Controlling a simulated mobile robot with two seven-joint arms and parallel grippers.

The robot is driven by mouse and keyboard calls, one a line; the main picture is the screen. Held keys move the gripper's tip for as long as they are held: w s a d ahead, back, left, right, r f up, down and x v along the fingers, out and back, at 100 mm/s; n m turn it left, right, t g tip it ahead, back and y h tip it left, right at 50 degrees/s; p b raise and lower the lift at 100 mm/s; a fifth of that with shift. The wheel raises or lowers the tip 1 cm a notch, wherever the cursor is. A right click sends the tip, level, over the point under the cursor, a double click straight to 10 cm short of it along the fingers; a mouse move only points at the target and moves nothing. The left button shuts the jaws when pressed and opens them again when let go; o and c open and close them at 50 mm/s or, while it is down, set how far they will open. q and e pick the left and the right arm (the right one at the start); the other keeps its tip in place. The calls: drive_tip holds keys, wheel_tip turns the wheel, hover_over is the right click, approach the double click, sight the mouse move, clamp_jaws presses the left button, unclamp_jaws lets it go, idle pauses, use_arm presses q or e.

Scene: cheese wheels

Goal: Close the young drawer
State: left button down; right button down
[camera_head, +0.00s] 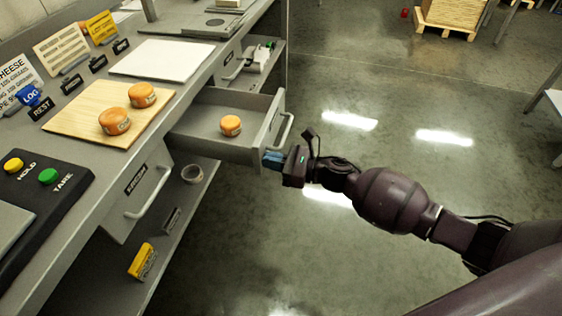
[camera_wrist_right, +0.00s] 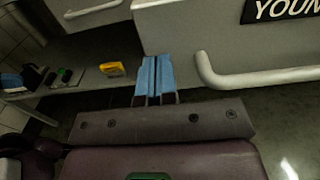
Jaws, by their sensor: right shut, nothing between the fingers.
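The young drawer (camera_head: 222,147) is pulled out from the grey bench, with an orange cheese wheel (camera_head: 231,125) inside it. Its bar handle (camera_head: 285,133) is on the front face. In the right wrist view the drawer front (camera_wrist_right: 225,45) carries a black label (camera_wrist_right: 283,8) reading "YOUN", cut off by the frame, and the handle (camera_wrist_right: 255,76) is right of the fingers. My right gripper (camera_head: 270,159) is shut and empty. Its blue fingers (camera_wrist_right: 154,75) are at the near end of the drawer front, beside the handle; I cannot tell if they touch it. My left gripper is not in view.
Two cheese wheels (camera_head: 115,121) (camera_head: 143,95) sit on a wooden board (camera_head: 84,125) on the bench top. A second drawer (camera_head: 138,196), nearer, looks shut. A lower shelf (camera_head: 190,215) holds a small cup (camera_head: 192,174) and a yellow item (camera_head: 142,260).

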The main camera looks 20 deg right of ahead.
sight(183, 143)
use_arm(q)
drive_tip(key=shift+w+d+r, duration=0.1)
use_arm(e)
drive_tip(key=shift+a, duration=0.1)
